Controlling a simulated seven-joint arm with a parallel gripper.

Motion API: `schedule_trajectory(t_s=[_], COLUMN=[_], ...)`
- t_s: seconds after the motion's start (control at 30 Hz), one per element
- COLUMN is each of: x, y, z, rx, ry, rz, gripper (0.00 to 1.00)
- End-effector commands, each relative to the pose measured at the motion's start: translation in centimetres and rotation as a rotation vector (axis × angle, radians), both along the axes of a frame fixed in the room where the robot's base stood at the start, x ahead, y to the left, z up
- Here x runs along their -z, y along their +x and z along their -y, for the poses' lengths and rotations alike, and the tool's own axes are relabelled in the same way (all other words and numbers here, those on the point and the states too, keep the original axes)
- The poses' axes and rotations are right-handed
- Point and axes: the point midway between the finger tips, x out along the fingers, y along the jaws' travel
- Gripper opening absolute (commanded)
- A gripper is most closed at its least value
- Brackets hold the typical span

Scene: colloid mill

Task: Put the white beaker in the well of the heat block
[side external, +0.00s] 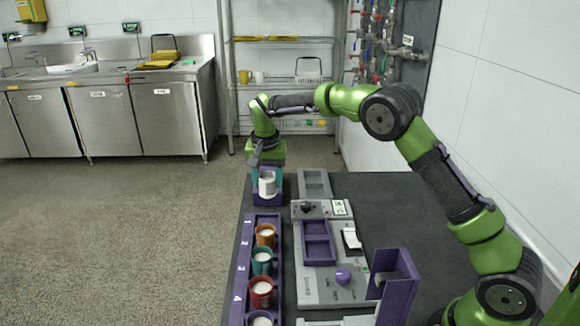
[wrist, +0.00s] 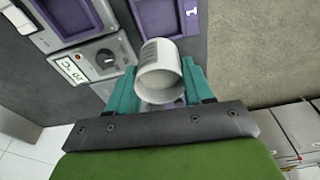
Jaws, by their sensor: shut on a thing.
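The white beaker (side external: 267,184) is between the teal fingers of my gripper (side external: 267,174), at the far end of the bench. In the wrist view the beaker (wrist: 158,68) is tilted in the picture, with its open mouth toward the camera, and the gripper (wrist: 160,88) is shut on it. A purple holder (side external: 267,200) is just below or around the beaker's base; I cannot tell whether they touch. The grey unit with a dial and display, which looks like the heat block (side external: 314,183), stands right of the beaker. It also shows in the wrist view (wrist: 92,62).
A purple numbered rack (side external: 247,248) holds orange, teal, red and purple mugs with pale contents. Right of it are a grey device with purple trays (side external: 318,243) and an upright purple holder (side external: 397,285). The dark bench (side external: 385,200) is clear at the far right.

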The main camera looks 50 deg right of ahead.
Motion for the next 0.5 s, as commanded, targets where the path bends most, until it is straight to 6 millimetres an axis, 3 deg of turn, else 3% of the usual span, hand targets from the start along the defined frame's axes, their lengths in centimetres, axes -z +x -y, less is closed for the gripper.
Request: schedule_trajectory(t_s=[0.03,0.17,0.3,0.5], x=[-0.9,-1.5,-0.7,1.3], y=[-0.3,-2.7,-7.0,-12.8], z=[1.2,5.2,9.6,13.1], rx=[0.022,0.081,0.094,0.048], ry=[0.001,0.011,0.017,0.018], rz=[0.007,-0.002,-0.012,-0.016], gripper=[0.2,0.2,0.2,0.2])
